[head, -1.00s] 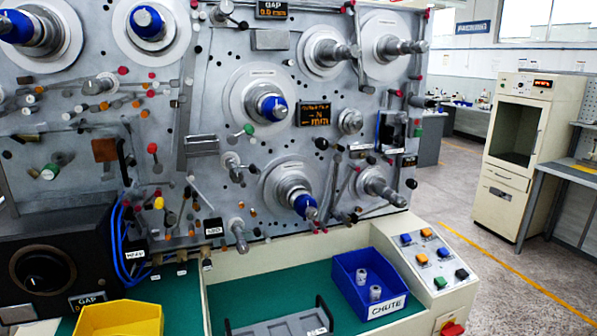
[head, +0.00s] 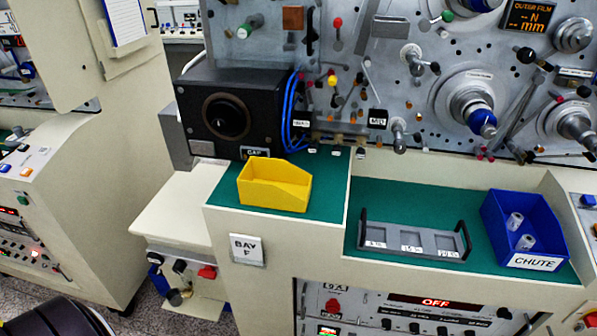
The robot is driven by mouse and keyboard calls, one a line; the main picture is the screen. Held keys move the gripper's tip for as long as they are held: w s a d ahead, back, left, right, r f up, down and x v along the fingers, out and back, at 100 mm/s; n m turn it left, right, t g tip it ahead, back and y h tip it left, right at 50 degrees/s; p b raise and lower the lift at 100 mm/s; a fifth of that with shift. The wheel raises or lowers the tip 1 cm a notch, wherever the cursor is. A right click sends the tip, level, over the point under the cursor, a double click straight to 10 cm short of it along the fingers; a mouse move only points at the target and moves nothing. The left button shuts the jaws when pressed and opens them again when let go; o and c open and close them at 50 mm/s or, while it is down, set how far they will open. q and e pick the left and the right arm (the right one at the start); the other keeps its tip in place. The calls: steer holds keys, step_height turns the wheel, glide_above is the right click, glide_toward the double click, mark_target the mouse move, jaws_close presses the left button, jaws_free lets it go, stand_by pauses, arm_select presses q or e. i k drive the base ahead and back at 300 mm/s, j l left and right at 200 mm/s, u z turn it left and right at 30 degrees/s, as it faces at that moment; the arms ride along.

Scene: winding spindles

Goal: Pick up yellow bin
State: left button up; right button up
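The yellow bin (head: 272,195) stands upright on the green mat (head: 325,207) of the left bay, above the "BAY F" label, in the head view. It has an angled cut to its side walls, and I cannot see anything inside it. A black rounded part at the bottom left corner looks like part of my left arm, well below and left of the bin. Neither of my grippers shows in the view. Nothing touches the bin except the mat beneath it.
A grey tray with handles (head: 412,240) and a blue CHUTE bin (head: 524,228) holding white spools are to the right. Another machine (head: 85,190) stands at left.

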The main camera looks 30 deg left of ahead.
mark_target(277, 183)
steer(key=i+l+u, duration=0.1)
steer(key=u, duration=0.3)
steer(key=l+u, duration=0.25)
steer(key=u, duration=0.2)
steer(key=l+u, duration=0.2)
steer(key=u, duration=0.2)
steer(key=i, duration=0.05)
